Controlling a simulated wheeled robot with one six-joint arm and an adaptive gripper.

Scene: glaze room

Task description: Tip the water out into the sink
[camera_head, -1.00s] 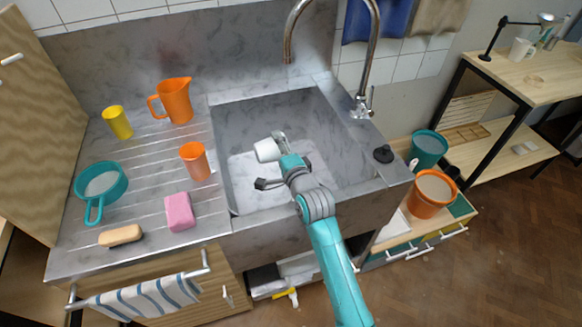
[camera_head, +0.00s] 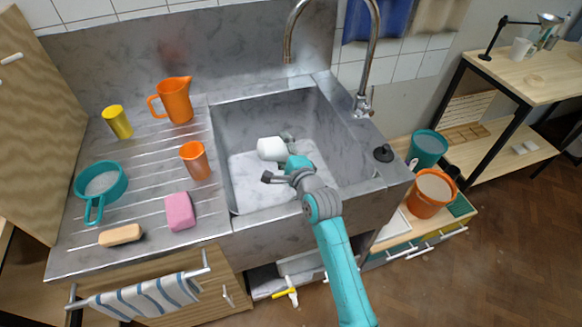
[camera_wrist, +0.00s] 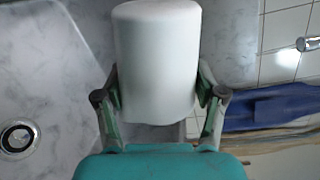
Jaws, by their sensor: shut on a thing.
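A white cup (camera_head: 270,148) is held over the basin of the grey stone sink (camera_head: 228,200). My gripper (camera_head: 284,148) is shut on the cup, and the cup lies tilted on its side, pointing left in the head view. In the wrist view the white cup (camera_wrist: 158,65) sits between the two fingers of my gripper (camera_wrist: 160,105). Its mouth and inside are hidden, so I cannot tell whether water is in it. The sink's drain (camera_wrist: 18,138) shows at the left of the wrist view.
A tall tap (camera_head: 372,60) rises behind the sink at the right. The left drainboard holds an orange jug (camera_head: 175,101), an orange cup (camera_head: 195,161), a yellow cup (camera_head: 117,122), a teal pan (camera_head: 101,182), a pink sponge (camera_head: 180,211) and a brush (camera_head: 121,235).

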